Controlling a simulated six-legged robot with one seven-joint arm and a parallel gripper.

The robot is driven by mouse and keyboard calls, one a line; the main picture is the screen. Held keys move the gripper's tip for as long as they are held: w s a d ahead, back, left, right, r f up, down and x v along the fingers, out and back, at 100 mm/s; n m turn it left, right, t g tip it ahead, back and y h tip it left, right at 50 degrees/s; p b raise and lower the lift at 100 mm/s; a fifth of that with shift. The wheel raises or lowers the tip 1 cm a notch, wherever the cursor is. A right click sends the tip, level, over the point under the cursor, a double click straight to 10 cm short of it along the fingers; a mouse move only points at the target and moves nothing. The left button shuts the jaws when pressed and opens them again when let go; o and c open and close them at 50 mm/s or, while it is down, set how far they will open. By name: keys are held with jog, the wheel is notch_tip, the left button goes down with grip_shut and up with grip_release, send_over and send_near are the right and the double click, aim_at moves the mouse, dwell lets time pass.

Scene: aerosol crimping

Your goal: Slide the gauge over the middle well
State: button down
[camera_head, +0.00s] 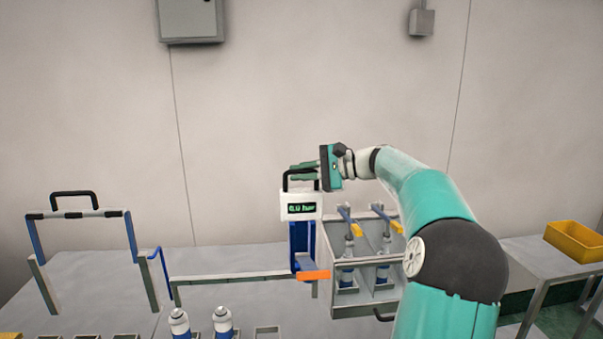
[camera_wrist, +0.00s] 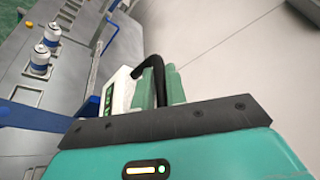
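The gauge (camera_head: 301,207) is a white box with a green-lit display, apparently reading 0.0 bar, and a black handle on top. It sits above a blue upright with an orange tab (camera_head: 313,275) at the right end of a low rail (camera_head: 235,278). My gripper (camera_head: 303,173) is at the handle; its green fingers (camera_wrist: 161,88) appear closed around the black handle (camera_wrist: 151,66) in the wrist view. The gauge's side (camera_wrist: 119,92) shows there too. Two blue-white cans (camera_head: 179,323) (camera_head: 222,320) stand left of an empty square holder (camera_head: 267,331). I cannot tell which is the middle well.
A grey two-bay unit (camera_head: 338,243) with cans and yellow levers stands just right of the gauge. A frame with a black handle (camera_head: 78,214) stands at left. A yellow bin (camera_head: 575,240) is far right. The bench behind the rail is clear.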

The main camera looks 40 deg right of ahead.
jog(key=w+a, duration=1.2)
jog(key=a, duration=0.5)
jog(key=c, duration=1.5)
grip_release()
jog(key=shift+a, duration=0.15)
jog(key=shift+o, duration=0.2)
jog(key=shift+s, duration=0.1)
jog(key=v, duration=1.3)
jog(key=shift+s+d+r, duration=0.15)
jog(key=shift+s+d, duration=0.1)
jog(key=shift+s, duration=0.05)
jog(key=shift+s, duration=0.1)
